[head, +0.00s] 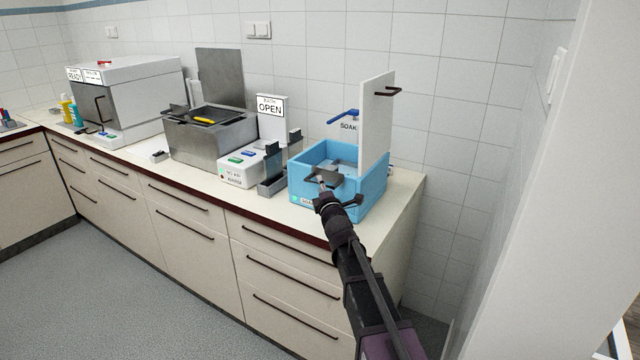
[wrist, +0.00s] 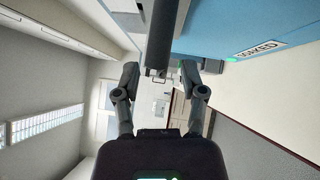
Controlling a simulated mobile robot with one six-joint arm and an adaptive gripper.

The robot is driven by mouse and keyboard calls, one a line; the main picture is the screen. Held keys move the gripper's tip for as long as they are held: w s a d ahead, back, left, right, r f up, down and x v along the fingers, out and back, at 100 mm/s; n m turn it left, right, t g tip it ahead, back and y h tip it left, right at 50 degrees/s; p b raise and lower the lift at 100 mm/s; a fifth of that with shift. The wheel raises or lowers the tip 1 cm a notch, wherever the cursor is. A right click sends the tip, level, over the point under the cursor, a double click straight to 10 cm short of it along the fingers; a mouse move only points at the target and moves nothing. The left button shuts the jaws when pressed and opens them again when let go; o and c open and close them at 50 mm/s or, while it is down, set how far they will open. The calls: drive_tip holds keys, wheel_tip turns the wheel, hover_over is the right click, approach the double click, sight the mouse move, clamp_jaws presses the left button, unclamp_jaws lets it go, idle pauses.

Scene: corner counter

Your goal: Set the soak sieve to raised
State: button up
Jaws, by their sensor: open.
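The blue soak tub (head: 365,194) stands at the right end of the counter, with a white lid panel (head: 376,125) upright at its back. A dark handle (head: 331,179) shows at its front left rim; it looks like the sieve's, but the sieve inside is mostly hidden. My gripper (head: 322,190) is open, in front of the tub at this handle. In the wrist view my open fingers (wrist: 160,78) sit either side of the end of a dark bar (wrist: 161,35); I cannot tell whether they touch it. The tub's wall (wrist: 215,25) shows there with a label reading SOAKED (wrist: 262,48).
A wall edge is close at right.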

drive_tip(key=shift+w+a, duration=0.2)
drive_tip(key=shift+w, duration=0.45)
drive_tip(key=shift+r, duration=0.1)
clamp_jaws()
drive_tip(key=shift+r, duration=0.1)
wheel_tip(320, 180, up, 7)
drive_tip(key=p, duration=0.7)
drive_tip(key=shift+w+r+p, duration=0.1)
drive_tip(key=shift+p, duration=0.25)
